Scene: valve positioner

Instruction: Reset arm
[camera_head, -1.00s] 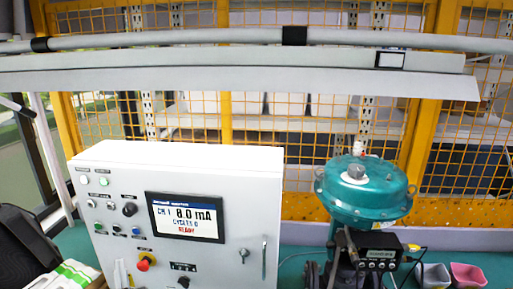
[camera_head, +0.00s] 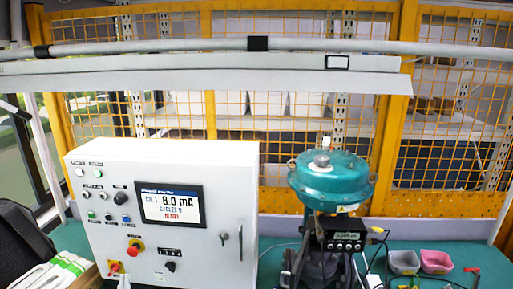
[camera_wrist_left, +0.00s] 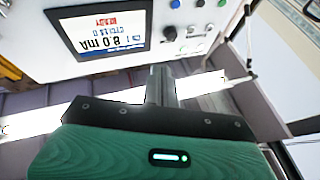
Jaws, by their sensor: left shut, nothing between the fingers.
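The white control cabinet (camera_head: 215,190) stands at the left of the bench. Its screen (camera_head: 170,205) reads 8.0 mA, with a red word below. It carries buttons, knobs and a red-and-yellow switch (camera_head: 133,248). The teal valve actuator (camera_head: 330,182) with its black positioner (camera_head: 343,241) stands to the right. Only a pale tip of my left gripper (camera_head: 124,282) shows, low in front of the cabinet. In the left wrist view my left gripper (camera_wrist_left: 160,85) is shut and empty, with the cabinet upside down beyond it and no visible contact. My right gripper is not in view.
Grey and pink bins (camera_head: 436,262) and a red-handled tool (camera_head: 472,269) lie on the green bench at right. White-and-green packets (camera_head: 55,272) and a black bag (camera_head: 22,240) are at left. A yellow mesh fence (camera_head: 290,100) stands behind.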

